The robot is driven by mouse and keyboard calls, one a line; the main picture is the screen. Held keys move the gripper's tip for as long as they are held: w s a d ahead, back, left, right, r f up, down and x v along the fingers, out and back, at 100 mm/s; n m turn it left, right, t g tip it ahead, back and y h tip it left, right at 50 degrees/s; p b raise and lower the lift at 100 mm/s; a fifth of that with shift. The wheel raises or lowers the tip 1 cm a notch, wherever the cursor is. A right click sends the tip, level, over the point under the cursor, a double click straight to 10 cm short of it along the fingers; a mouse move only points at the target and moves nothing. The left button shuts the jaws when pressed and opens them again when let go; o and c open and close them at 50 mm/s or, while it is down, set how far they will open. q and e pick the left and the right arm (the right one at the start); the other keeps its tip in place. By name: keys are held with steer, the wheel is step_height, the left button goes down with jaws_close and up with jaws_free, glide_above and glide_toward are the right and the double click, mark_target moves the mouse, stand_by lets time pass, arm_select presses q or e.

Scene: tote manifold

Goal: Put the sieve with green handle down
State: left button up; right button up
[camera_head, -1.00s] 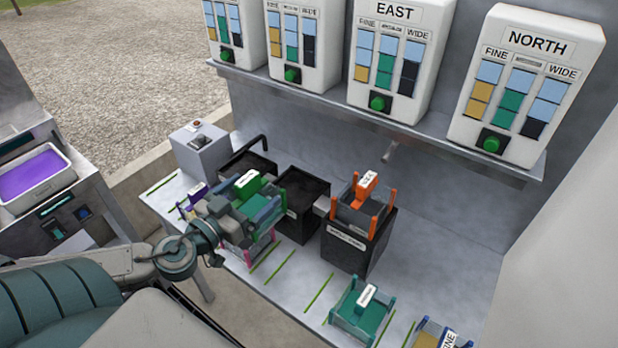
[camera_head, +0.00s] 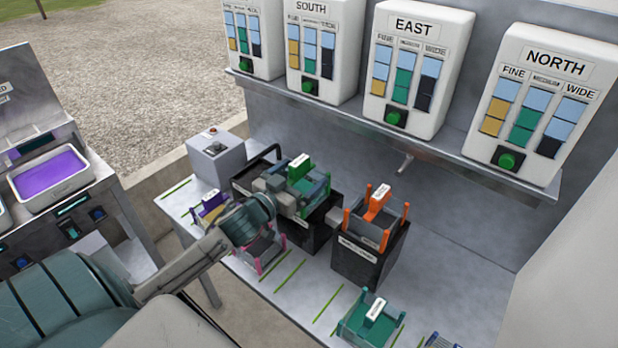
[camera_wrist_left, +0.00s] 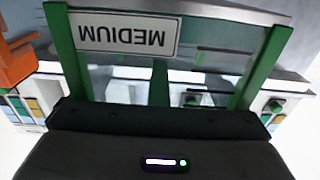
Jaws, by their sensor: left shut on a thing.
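The sieve with the green handle (camera_head: 318,188) is held by my left gripper (camera_head: 284,188), which is shut on it. The sieve is above the black bins (camera_head: 310,232) at the back left of the bench; I cannot tell whether it touches a bin rim. In the left wrist view, the green frame (camera_wrist_left: 262,66) and an upside-down MEDIUM label (camera_wrist_left: 122,36) fill the space before the gripper. My right gripper is not in view.
An orange-handled sieve (camera_head: 378,200) sits on a black bin (camera_head: 362,262) to the right. A grey box (camera_head: 216,158) is behind. Dispensers line the shelf (camera_head: 440,150).

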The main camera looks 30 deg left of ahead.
mark_target(312, 178)
arm_select(q)
steer(key=w, duration=0.2)
steer(key=shift+w+d+f, duration=0.1)
steer(key=shift+w+d, duration=0.05)
steer(key=shift+w, duration=0.65)
step_height(312, 178, down, 3)
steer(key=shift+r+p, duration=0.15)
steer(key=shift+p, duration=0.5)
steer(key=shift+f, duration=0.45)
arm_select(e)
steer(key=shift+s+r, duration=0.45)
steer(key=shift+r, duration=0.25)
arm_select(q)
steer(key=shift+f, duration=0.15)
